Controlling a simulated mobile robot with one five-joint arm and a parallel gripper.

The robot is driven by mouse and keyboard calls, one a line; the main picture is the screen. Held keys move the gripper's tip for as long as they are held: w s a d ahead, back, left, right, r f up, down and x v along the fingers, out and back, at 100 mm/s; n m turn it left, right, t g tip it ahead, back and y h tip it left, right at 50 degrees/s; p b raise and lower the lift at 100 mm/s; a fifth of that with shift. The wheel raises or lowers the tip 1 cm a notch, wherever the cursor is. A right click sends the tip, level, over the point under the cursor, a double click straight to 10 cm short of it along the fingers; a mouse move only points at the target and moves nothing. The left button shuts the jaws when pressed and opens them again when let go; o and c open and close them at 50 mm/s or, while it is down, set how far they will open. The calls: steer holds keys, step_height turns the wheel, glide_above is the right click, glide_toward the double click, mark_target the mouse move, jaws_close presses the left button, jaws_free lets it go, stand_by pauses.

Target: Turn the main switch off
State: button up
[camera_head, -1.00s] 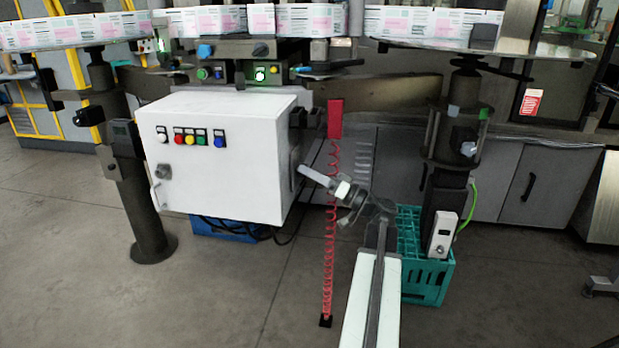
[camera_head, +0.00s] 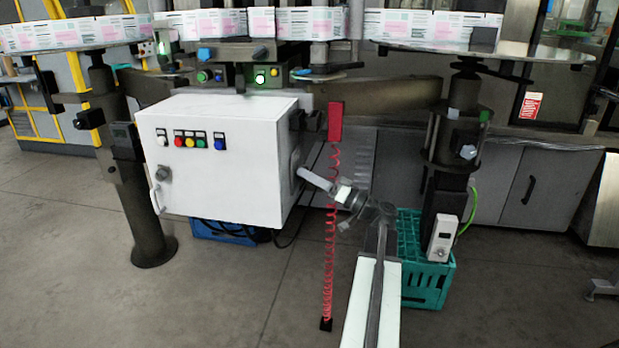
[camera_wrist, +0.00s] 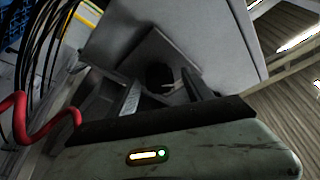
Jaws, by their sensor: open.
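The white control cabinet (camera_head: 225,185) hangs under the conveyor. On its right side is a grey square plate (camera_head: 295,163), seen edge-on past my gripper. In the wrist view the plate (camera_wrist: 150,50) carries a dark round knob (camera_wrist: 159,76), which I take to be the main switch; its marking and setting are too dark to read. My gripper (camera_head: 312,180) points at this side face from the right. In the wrist view my gripper (camera_wrist: 163,90) is open, with one finger on each side of the knob. I cannot tell whether they touch it.
A red coiled hose (camera_head: 329,230) hangs just behind my gripper and also shows in the wrist view (camera_wrist: 35,130). A teal crate (camera_head: 425,285) stands on the floor to the right. Coloured buttons (camera_head: 190,142) and a grey front knob (camera_head: 164,173) are on the cabinet front.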

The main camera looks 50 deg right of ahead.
steer(key=b+v, duration=0.2)
steer(key=v, duration=0.5)
steer(key=shift+s+d, duration=0.2)
steer(key=shift+s, duration=0.15)
steer(key=shift+a+f, duration=0.1)
steer(key=shift+f, duration=0.05)
